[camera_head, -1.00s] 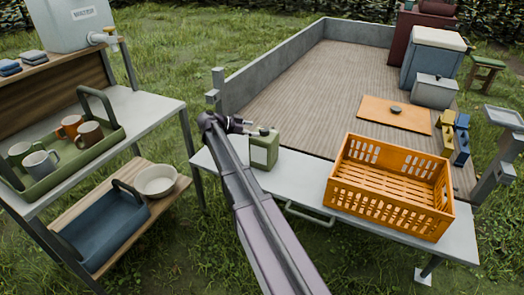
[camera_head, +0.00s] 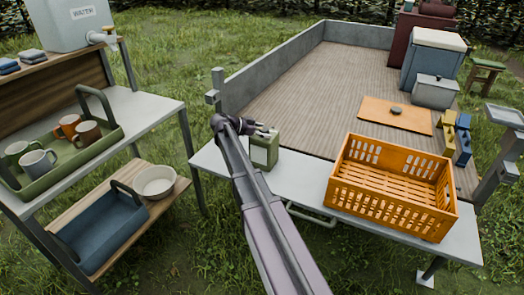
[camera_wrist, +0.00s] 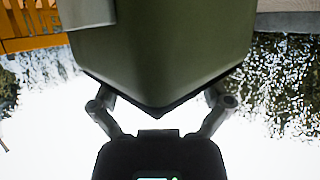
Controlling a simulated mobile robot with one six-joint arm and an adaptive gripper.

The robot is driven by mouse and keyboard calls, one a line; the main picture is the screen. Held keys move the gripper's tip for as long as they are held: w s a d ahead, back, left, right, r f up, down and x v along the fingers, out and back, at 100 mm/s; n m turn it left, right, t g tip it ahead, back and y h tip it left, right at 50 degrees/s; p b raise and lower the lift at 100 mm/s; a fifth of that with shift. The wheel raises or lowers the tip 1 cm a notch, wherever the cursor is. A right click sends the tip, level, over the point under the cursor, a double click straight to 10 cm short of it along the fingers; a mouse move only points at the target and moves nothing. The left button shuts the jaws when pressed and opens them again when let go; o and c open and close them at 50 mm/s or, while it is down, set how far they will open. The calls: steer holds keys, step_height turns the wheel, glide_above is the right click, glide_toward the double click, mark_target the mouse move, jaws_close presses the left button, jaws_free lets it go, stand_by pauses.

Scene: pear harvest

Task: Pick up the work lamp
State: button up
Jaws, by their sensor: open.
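The work lamp appears to be the green, box-shaped thing with a pale front panel (camera_head: 264,152), upright at the left end of the white table. My gripper (camera_head: 267,131) is open at the lamp's top, coming from the left. In the wrist view the green body (camera_wrist: 160,50) fills the upper middle, very close, with one corner facing me. The gripper's fingers (camera_wrist: 160,102) spread to both sides of that corner. Their tips are hidden by the body, and I cannot tell whether they touch it.
An orange crate (camera_head: 333,190) stands on the white table (camera_head: 300,180) to the right of the lamp. At left, a shelf unit (camera_head: 150,112) holds a green tray with several mugs, a blue tray and a bowl. Low grey walls border a wooden deck (camera_head: 310,95) behind.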

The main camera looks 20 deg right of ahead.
jaws_close()
steer(key=shift+r, duration=0.15)
stand_by(0.4)
steer(key=shift+r+p, duration=1.65)
steer(key=shift+p, duration=0.15)
steer(key=s+a+r+p, duration=0.1)
steer(key=s+a, duration=0.8)
steer(key=s, duration=0.4)
steer(key=shift+r, duration=0.25)
steer(key=shift+s, duration=0.1)
